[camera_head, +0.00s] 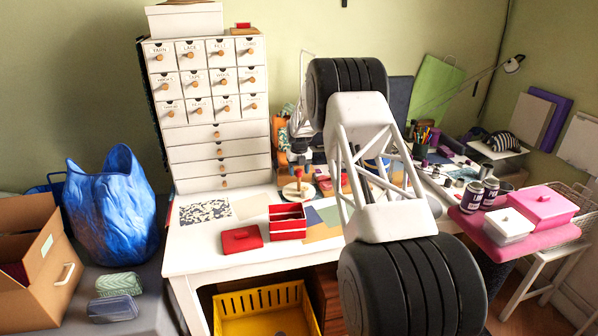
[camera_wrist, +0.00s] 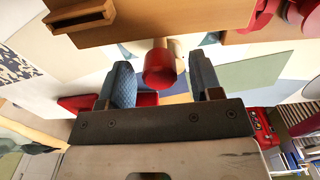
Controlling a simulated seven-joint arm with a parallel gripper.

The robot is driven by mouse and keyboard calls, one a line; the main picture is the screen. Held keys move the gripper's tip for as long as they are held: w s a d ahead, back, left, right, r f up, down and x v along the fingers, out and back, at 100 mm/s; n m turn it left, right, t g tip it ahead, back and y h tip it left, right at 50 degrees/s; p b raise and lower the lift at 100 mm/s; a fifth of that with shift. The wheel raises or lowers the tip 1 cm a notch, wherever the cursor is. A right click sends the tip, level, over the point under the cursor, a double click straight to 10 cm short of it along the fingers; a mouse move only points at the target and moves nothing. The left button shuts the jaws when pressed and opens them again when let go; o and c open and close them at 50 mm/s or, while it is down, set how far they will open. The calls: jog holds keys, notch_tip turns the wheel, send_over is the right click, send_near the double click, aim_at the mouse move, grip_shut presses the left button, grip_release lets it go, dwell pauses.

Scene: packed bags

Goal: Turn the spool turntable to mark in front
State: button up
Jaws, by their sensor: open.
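The spool turntable appears to be the pale round disc (camera_head: 298,191) on the table, with a short post standing on it; I cannot make out its mark. My gripper (camera_head: 299,164) is just above this disc, partly hidden behind my arm. In the wrist view, the two blue-grey padded fingers are open and apart. A red cylinder (camera_wrist: 158,68) shows in the gap between them, nearer the left finger; I cannot tell whether it touches.
A red case (camera_head: 242,239) and a red open tray (camera_head: 287,221) lie in front of the disc. A white drawer cabinet (camera_head: 213,142) stands at left behind. Patterned cloth (camera_head: 205,213) lies flat on the white table. Cans and a pink box (camera_head: 541,206) stand far right.

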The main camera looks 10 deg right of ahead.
jog(key=shift+r, duration=3.9)
jog(key=n, duration=0.4)
jog(key=shift+d+n, duration=0.1)
jog(key=shift+n, duration=0.3)
jog(key=n, duration=0.5)
jog(key=shift+s+f+n, duration=0.1)
jog(key=shift+s+n, duration=0.05)
jog(key=shift+n, duration=0.15)
jog(key=shift+f, duration=0.1)
jog(key=shift+f, duration=3.8)
grip_shut()
